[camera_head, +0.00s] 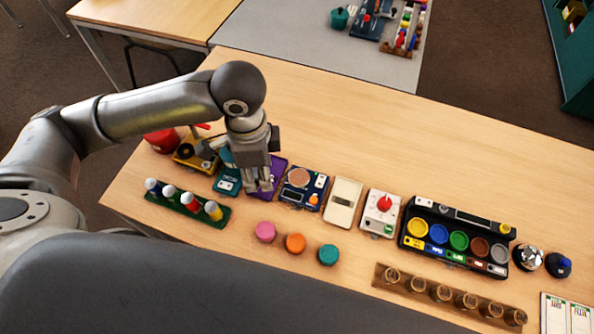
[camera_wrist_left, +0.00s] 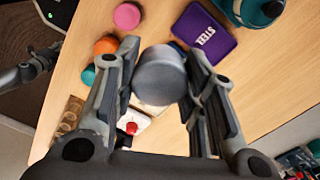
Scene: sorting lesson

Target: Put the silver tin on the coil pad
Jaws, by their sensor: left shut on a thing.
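The silver tin (camera_wrist_left: 160,75) is a plain grey cylinder between the fingers of my left gripper (camera_wrist_left: 160,95) in the left wrist view. My left gripper (camera_head: 257,188) is shut on it. In the head view the gripper is over the purple pad (camera_head: 274,168), left of the dark blue device with a round copper-coloured disc, which looks like the coil pad (camera_head: 299,178). The tin cannot be made out clearly there. In the wrist view the tin hides most of that device. A grey jointed part of mine, likely the right arm, shows at the left edge; its jaw state is unclear.
Pink (camera_head: 265,231), orange (camera_head: 295,243) and teal (camera_head: 328,254) discs lie in front. A cream pad (camera_head: 343,203) and a red-knobbed box (camera_head: 381,213) stand right of the coil pad. A green rack (camera_head: 179,209) of capped bottles is at left.

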